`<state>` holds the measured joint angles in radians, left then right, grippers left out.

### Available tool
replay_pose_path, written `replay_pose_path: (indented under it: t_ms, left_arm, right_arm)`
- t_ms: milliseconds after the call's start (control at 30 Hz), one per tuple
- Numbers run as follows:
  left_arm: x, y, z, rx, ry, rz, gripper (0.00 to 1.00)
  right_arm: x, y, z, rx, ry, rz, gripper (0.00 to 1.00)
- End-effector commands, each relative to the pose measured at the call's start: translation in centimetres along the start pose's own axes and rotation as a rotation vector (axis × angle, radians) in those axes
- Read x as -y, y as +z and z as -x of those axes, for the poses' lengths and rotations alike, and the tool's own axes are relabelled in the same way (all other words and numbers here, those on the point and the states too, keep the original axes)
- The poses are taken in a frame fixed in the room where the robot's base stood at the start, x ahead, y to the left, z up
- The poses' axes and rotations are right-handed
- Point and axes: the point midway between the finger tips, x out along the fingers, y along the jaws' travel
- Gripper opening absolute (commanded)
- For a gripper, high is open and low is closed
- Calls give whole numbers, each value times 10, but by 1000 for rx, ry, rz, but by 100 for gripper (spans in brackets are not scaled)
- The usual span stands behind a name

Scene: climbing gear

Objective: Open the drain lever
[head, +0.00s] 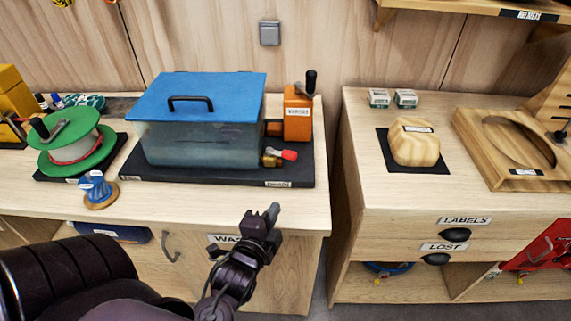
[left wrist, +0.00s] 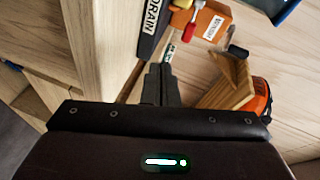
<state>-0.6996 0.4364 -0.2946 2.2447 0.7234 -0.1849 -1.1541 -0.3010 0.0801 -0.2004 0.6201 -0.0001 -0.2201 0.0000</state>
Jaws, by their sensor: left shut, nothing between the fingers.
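The drain lever (head: 289,155) is a short red handle on a brass valve (head: 270,158) at the lower right of a clear tank (head: 200,146) with a blue lid. It points right, away from the tank. My right gripper is not in view.
An orange box with a black crank (head: 298,112) stands behind the valve. A green reel (head: 70,145) and a blue spool (head: 98,190) are at the left. A gap separates this counter from the right cabinet (head: 440,200). The counter front (head: 240,210) below the tank is clear.

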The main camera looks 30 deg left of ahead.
Motion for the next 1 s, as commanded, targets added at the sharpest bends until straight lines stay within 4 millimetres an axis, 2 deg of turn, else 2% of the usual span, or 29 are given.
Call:
replay_pose_path:
  t_ms: [167, 367, 800, 1000]
  left_arm:
    - [20, 10, 8, -1, -164, -202, 0]
    - [28, 11, -2, 3, -201, -242, 0]
    - [47, 9, -89, 4, -200, -238, 0]
    - [51, 8, -117, 3, -196, -237, 0]
  right_arm:
    - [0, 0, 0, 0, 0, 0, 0]
    - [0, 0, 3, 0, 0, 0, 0]
    - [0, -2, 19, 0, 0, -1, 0]
    - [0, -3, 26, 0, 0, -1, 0]
